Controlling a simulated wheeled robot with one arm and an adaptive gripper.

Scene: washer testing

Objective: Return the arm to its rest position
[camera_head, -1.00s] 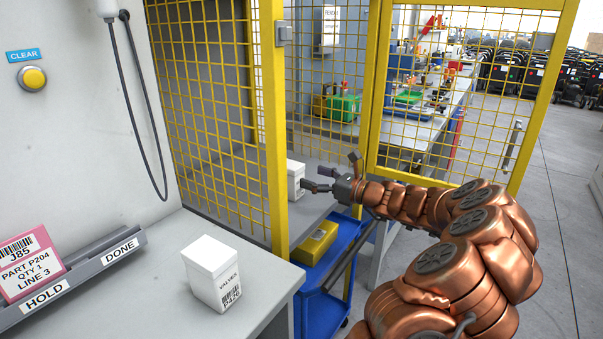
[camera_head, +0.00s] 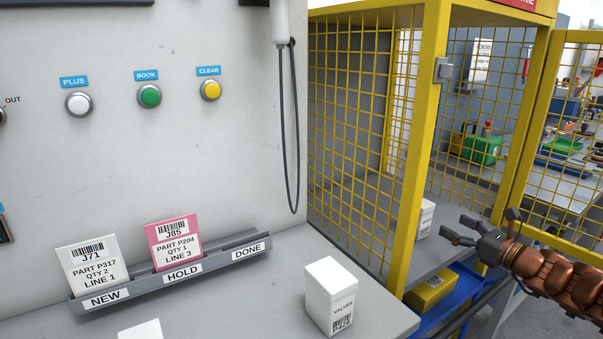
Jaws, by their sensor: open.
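My copper-coloured arm enters at the lower right of the head view. My gripper (camera_head: 482,228) is open and empty, with its dark fingers spread and pointing left. It is in front of the yellow mesh cage's opening, to the right of a white box (camera_head: 425,219) inside the cage. A gap shows between the fingers and that box. The rest of my arm runs out of the picture at the right edge.
A white VALVES box (camera_head: 330,297) stands on the grey bench (camera_head: 272,285). A card rack (camera_head: 170,272) holds a white card and a pink card. The yellow cage post (camera_head: 421,150) stands left of my gripper. A yellow bin (camera_head: 430,290) sits on a blue cart below it.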

